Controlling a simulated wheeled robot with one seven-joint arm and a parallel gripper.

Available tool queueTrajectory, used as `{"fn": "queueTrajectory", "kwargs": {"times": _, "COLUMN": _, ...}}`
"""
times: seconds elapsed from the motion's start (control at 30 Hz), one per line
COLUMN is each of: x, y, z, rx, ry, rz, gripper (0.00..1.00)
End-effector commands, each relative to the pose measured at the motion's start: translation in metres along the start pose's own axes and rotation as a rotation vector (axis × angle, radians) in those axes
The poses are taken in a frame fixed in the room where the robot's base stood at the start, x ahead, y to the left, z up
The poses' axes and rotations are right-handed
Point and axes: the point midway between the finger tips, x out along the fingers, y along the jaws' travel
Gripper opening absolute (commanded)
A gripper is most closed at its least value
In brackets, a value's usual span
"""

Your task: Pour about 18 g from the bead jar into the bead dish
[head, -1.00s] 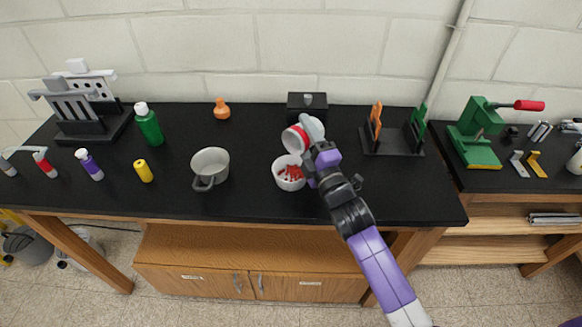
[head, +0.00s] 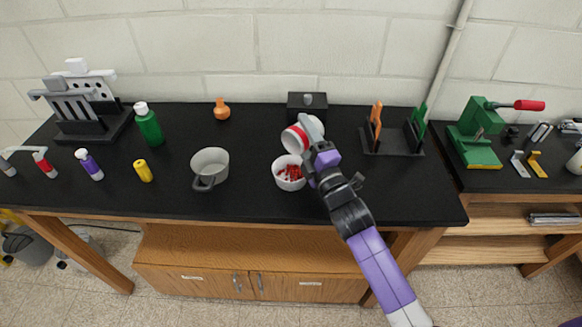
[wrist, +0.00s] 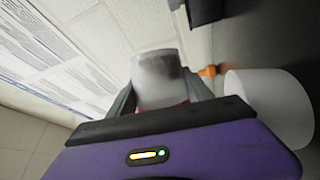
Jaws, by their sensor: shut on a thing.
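The bead jar (head: 295,139) is white with red showing at its mouth. My gripper (head: 312,130) is shut on it and holds it tilted over the bead dish, with its mouth toward the lower left. The jar also shows between the fingers in the wrist view (wrist: 158,80), where its wall looks translucent grey. The bead dish (head: 289,185) is a small white round bowl on the black bench, just below the jar. Red beads lie in it. In the wrist view the white dish (wrist: 268,105) is at the right. I cannot tell the amount of beads.
A grey pot (head: 210,166) stands left of the dish. A black box (head: 306,104) is behind the jar, and a black rack with orange and green pieces (head: 392,140) is to the right. An orange flask (head: 221,109) stands at the back. The bench front is clear.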

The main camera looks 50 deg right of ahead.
Motion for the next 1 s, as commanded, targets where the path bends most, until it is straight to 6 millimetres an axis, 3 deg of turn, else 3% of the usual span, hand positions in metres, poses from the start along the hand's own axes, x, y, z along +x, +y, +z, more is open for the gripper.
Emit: {"fn": "queueTrajectory", "kwargs": {"times": 1.0, "x": -0.0003, "y": 0.0027, "z": -0.0024, "rx": -0.056, "ry": 0.013, "rz": 0.023, "gripper": 0.15}}
